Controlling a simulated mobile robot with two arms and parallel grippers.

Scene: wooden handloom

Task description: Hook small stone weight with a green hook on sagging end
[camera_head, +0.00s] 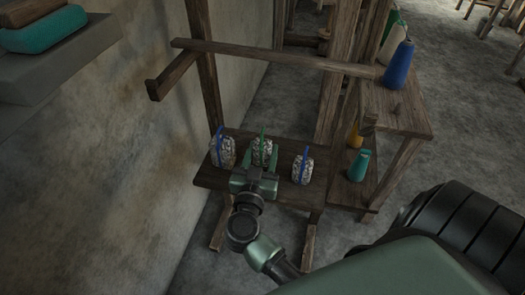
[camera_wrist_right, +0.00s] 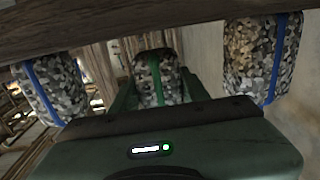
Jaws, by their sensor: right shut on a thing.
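A small speckled stone weight with a green hook (camera_head: 264,151) stands on the low wooden bench, between two similar weights. It also shows in the right wrist view (camera_wrist_right: 147,84), between the two green fingers. My right gripper (camera_head: 258,168) reaches it from the front and is shut on it. The gripper hides its lower part, so whether it still touches the bench cannot be told. One blue-hooked weight (camera_head: 224,153) is to its left, another (camera_head: 301,171) to its right. My left gripper is out of view.
The low bench (camera_head: 285,192) stands close to the wall (camera_head: 130,150). A shelf (camera_head: 60,58) with cloth juts out at upper left.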

